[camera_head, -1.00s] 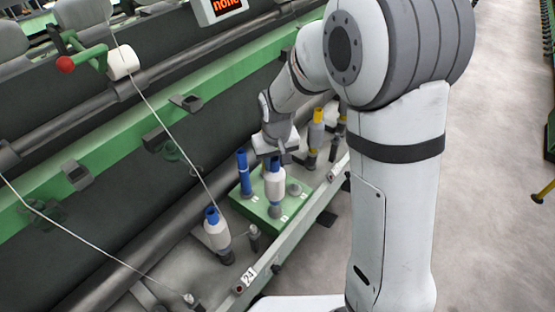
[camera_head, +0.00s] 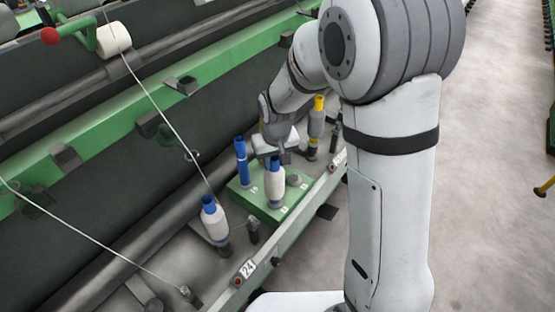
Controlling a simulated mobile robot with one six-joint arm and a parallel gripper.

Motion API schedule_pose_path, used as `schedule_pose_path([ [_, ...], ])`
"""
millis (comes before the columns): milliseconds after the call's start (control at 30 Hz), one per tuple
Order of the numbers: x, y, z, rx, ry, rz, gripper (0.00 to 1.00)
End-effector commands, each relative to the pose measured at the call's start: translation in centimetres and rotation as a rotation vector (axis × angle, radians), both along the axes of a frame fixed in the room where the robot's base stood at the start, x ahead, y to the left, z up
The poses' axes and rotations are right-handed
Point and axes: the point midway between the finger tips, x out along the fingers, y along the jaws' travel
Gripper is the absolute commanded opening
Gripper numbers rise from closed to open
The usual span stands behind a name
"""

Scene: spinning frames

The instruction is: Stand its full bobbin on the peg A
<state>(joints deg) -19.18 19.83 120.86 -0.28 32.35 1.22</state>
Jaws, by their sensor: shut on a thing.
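My gripper (camera_head: 273,155) is over the green block, shut on the blue top of a full bobbin (camera_head: 275,188) with white yarn. The bobbin is upright; I cannot tell whether its foot touches the block. The green block (camera_head: 244,201) carries small labels too small to read, so I cannot tell which peg is A. A bare blue tube (camera_head: 241,162) stands upright at the block's back left. A low grey round peg or spot (camera_head: 293,181) shows bare at its right.
Another blue-topped white bobbin (camera_head: 214,221) stands slightly tilted left of the block, near the sign 24 (camera_head: 247,268). A yellow-topped grey bobbin (camera_head: 317,122) stands behind right. A thread (camera_head: 160,110) runs down to the left bobbin.

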Motion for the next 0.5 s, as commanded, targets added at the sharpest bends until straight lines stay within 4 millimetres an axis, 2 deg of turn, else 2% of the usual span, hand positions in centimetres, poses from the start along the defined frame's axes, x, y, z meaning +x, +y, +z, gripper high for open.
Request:
schedule_pose_path([
  [500, -0.05, 0.04, -0.36, 0.0, -0.001, 0.001, 0.0],
])
